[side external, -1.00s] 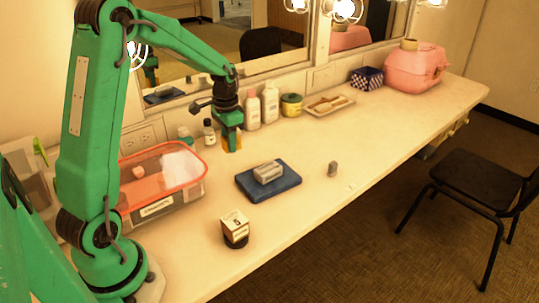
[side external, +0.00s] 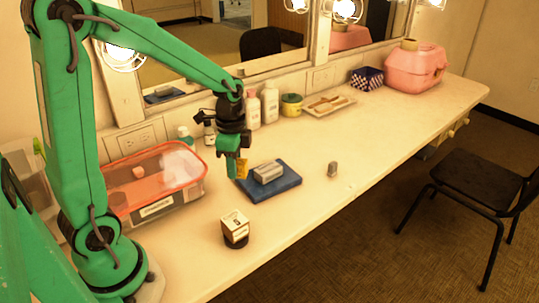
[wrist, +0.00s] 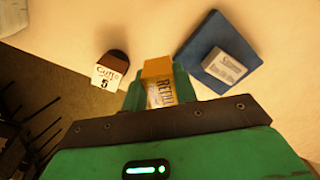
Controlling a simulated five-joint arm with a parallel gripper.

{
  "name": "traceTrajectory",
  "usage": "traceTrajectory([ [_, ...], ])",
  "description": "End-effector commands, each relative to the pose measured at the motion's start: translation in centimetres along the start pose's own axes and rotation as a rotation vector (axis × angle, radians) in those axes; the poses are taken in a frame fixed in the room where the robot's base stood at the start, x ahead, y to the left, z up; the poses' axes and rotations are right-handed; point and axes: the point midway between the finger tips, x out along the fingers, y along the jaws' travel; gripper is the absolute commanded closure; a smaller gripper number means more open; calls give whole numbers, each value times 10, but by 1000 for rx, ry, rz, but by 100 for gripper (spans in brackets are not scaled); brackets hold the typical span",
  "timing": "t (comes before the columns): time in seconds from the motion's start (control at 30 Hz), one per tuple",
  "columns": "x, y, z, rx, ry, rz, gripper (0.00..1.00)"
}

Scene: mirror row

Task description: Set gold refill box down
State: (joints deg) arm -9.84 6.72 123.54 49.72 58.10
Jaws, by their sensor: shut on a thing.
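My gripper (side external: 235,166) is shut on the gold refill box (side external: 242,169), which sits between its fingertips. In the wrist view the box (wrist: 157,68) shows a gold end and a pale face with lettering. In the side view the gripper and box overlap the left corner of the blue pad (side external: 284,188). In the wrist view the box appears beside the pad (wrist: 192,57), not over it. I cannot tell whether the box touches the table.
A grey box (side external: 267,172) lies on the pad. A white labelled box on a dark round-edged base (side external: 235,236) stands nearer the front. A clear, red-rimmed bin (side external: 163,205) is at left. Bottles (side external: 270,101) line the back. The table right of the pad is mostly clear.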

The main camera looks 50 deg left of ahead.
Motion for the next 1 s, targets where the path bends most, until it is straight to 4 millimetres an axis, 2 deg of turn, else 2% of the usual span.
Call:
traceTrajectory([
  [0.03,-1,16,-3,84,1,-1,93],
  [0.2,1,62,-5,362,1,-1,93],
  [0.43,6,104,0,633,0,0,93],
  [0.67,8,118,3,729,0,0,93],
  [1.0,13,112,8,726,-1,2,93],
])
